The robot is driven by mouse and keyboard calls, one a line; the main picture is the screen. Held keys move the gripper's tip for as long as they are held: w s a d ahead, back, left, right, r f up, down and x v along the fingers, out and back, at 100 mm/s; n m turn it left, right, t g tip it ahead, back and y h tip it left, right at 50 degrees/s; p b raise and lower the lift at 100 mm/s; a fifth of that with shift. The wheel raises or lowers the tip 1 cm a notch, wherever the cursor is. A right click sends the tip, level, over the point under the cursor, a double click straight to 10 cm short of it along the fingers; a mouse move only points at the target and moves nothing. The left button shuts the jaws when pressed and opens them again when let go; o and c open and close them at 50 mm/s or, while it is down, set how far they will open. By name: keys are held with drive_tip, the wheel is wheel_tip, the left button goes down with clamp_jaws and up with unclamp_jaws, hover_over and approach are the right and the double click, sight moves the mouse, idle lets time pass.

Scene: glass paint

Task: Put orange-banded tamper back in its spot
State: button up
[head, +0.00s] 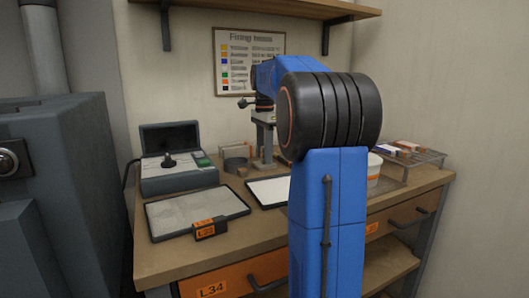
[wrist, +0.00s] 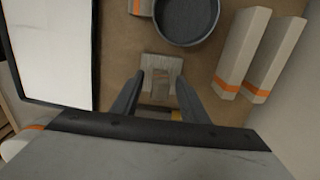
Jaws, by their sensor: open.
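My gripper (wrist: 161,78) is open in the wrist view, its two dark fingers apart. A small pale grey-brown block (wrist: 163,68) shows at and just beyond the fingertips. Below it, between the fingers, a pale piece with a yellow-orange end (wrist: 175,115) shows, partly hidden by the gripper body. I cannot tell whether either belongs to the orange-banded tamper. Two long pale pieces with orange bands, a nearer one (wrist: 242,52) and a farther one (wrist: 275,60), lie to the right of the gripper. In the head view my arm hides much of the bench's middle.
A dark round dish (wrist: 187,22) is beyond the fingers. A white dark-rimmed panel (wrist: 48,45) lies at left. On the bench (head: 160,258) are a hinged grey box (head: 180,178), a grey tray (head: 195,212) and a wire basket (head: 428,155) at the right. A shelf (head: 255,8) hangs above.

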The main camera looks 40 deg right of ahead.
wheel_tip(320, 180, up, 17)
drive_tip(key=shift+r, duration=0.2)
idle(0.5)
